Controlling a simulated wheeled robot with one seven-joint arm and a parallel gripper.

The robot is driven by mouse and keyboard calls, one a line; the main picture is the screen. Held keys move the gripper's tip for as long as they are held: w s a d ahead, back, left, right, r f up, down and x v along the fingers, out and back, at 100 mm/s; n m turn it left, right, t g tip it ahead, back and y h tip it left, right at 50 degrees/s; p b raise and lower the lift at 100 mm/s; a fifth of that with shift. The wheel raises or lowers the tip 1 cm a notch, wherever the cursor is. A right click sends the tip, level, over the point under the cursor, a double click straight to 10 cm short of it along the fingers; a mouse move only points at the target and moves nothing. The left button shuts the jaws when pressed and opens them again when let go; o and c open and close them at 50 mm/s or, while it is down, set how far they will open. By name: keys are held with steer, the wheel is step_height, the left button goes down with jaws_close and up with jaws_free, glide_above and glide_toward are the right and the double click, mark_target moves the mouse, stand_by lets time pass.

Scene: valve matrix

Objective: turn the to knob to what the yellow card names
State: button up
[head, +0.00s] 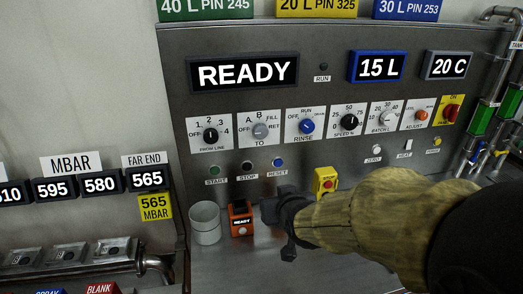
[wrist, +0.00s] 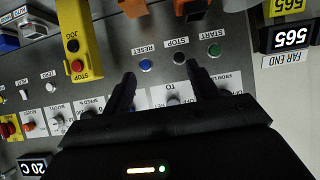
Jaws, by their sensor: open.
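The TO knob (head: 260,131) is a grey round knob on a white plate marked with OFF, A, B, FILL and RET. It sits between the FROM LINE and RINSE knobs; I cannot tell its exact setting. In the wrist view the TO plate (wrist: 173,97) shows between my fingers, its lower part hidden by my gripper. A yellow card (head: 155,207) at the left reads 565 MBAR. Another yellow sign (head: 317,7) at the top reads 20 L PIN 325. My gripper (head: 277,229) is open and empty, below the knob row and apart from the TO knob.
The START (head: 216,170), STOP (head: 247,166) and RESET (head: 278,162) buttons lie below the knobs. A grey cup (head: 205,223), an orange READY box (head: 241,218) and a yellow JOG/STOP box (head: 326,180) are near my gripper. The RINSE knob (head: 307,126) is close at right.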

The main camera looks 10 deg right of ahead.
step_height(320, 180, up, 8)
steer(key=w+t+b, duration=0.1)
steer(key=t+b, duration=0.2)
steer(key=t, duration=0.3)
steer(key=shift+w+f+b, duration=0.2)
steer(key=shift+w+b, duration=0.05)
steer(key=shift+b, duration=0.15)
steer(key=shift+w, duration=0.15)
steer(key=w+p, duration=0.7)
steer(key=p, duration=0.5)
steer(key=shift+w+r+p, duration=0.2)
steer(key=shift+w+p, duration=0.2)
steer(key=p, duration=0.3)
steer(key=shift+w, duration=0.35)
